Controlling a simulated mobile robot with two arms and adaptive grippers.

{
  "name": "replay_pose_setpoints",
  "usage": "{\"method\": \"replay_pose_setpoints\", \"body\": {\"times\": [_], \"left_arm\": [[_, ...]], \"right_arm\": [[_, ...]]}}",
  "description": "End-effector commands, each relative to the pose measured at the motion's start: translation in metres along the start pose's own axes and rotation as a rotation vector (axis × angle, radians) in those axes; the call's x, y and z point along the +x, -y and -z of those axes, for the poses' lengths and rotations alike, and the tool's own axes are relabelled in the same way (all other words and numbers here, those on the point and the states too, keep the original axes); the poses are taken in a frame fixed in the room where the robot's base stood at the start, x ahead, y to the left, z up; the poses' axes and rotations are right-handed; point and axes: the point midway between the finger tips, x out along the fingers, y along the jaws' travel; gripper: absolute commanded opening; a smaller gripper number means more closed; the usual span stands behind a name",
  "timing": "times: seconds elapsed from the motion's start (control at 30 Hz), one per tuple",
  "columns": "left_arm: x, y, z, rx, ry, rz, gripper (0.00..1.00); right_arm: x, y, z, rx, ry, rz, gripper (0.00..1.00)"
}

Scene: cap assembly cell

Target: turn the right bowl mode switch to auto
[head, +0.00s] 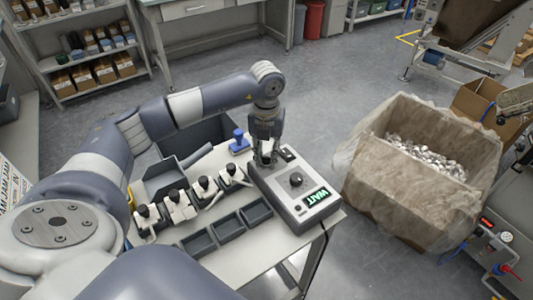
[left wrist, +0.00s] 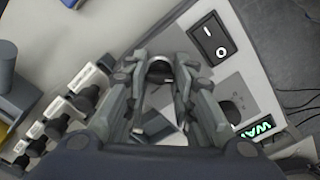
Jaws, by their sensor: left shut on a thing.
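A grey control box (head: 274,190) stands at the right end of the bench, with a black knob (head: 296,180), a lit green WAIT display (head: 316,196) and a black rocker switch (head: 287,155) on top. My left gripper (head: 266,160) points down over the box's back left part. In the left wrist view its fingers (left wrist: 161,82) are closed around a dark round knob (left wrist: 160,69), mostly hidden by them. The free knob (left wrist: 232,108) and the rocker switch (left wrist: 211,38) also show there. No label tells which knob is the right bowl's. My right gripper is out of view.
Several white units with black knobs (head: 205,186) stand left of the box, with dark empty trays (head: 228,228) in front. A blue object (head: 239,142) lies behind. A large carton (head: 415,185) of metal parts stands on the floor at the right.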

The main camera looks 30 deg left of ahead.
Motion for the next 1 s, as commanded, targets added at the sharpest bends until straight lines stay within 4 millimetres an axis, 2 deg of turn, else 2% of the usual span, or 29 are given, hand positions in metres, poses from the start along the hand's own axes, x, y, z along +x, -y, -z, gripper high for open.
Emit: {"method": "replay_pose_setpoints", "body": {"times": [0.17, 0.2, 0.27, 0.67, 0.77, 1.0], "left_arm": [[-0.001, 0.000, -0.001, -0.003, 0.004, 0.001, 0.00], [-0.001, 0.000, -0.001, -0.003, 0.004, 0.001, 0.33], [-0.001, 0.000, -0.001, -0.002, 0.003, 0.001, 0.45], [-0.005, 0.000, -0.001, 0.000, 0.002, 0.002, 0.45], [-0.018, 0.001, -0.001, 0.000, 0.005, 0.004, 0.45], [-0.068, 0.000, -0.002, -0.001, 0.006, 0.003, 0.45]], "right_arm": [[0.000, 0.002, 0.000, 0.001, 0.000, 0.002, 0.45], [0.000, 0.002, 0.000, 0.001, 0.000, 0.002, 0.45], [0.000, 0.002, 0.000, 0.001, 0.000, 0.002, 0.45], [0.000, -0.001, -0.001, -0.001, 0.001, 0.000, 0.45], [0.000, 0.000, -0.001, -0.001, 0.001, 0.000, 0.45], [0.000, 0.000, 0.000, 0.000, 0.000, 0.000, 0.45]]}}
